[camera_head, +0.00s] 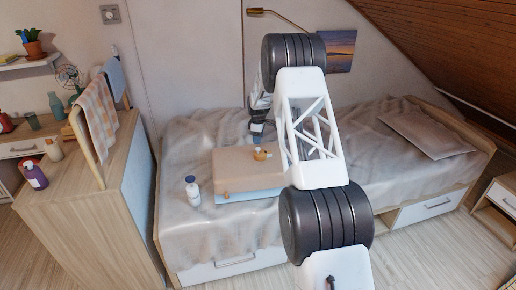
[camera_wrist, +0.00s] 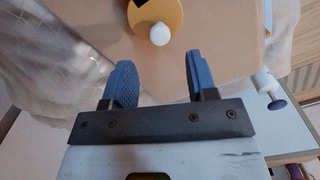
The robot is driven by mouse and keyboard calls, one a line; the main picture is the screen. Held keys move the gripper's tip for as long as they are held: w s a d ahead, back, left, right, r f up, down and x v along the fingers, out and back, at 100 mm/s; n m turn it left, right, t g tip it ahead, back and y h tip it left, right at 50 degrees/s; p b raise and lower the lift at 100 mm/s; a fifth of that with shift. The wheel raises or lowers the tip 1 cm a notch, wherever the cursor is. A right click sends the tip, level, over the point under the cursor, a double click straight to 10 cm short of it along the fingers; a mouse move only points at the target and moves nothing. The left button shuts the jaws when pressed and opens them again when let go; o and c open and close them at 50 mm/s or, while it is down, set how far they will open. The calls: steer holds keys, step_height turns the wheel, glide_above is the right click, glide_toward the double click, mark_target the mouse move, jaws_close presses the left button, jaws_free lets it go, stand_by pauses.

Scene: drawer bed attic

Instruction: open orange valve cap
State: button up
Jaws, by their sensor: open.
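A small orange round piece (camera_head: 262,154), which I take to be the orange valve cap, sits on a tan-topped block (camera_head: 232,168) on the bed. In the wrist view the orange disc (camera_wrist: 169,13) is at the top edge, partly cut off, with a white rounded knob (camera_wrist: 160,34) at its near edge and a dark patch on top. My gripper (camera_wrist: 160,76) is open and empty, its two dark blue fingers apart. The orange disc lies beyond the fingertips, not between them. In the head view my gripper (camera_head: 257,131) is just behind the orange piece; its fingers look small there.
A white bottle (camera_head: 192,190) stands on the rumpled bed cover (camera_head: 180,235), left of the block. A wooden cabinet (camera_head: 100,215) with a towel rack (camera_head: 98,120) stands at left. A flat panel (camera_head: 425,132) lies on the bed's right end. The sloped ceiling (camera_head: 450,40) is low at right.

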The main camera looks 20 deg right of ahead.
steer(key=shift+f, duration=2.95)
jaws_close()
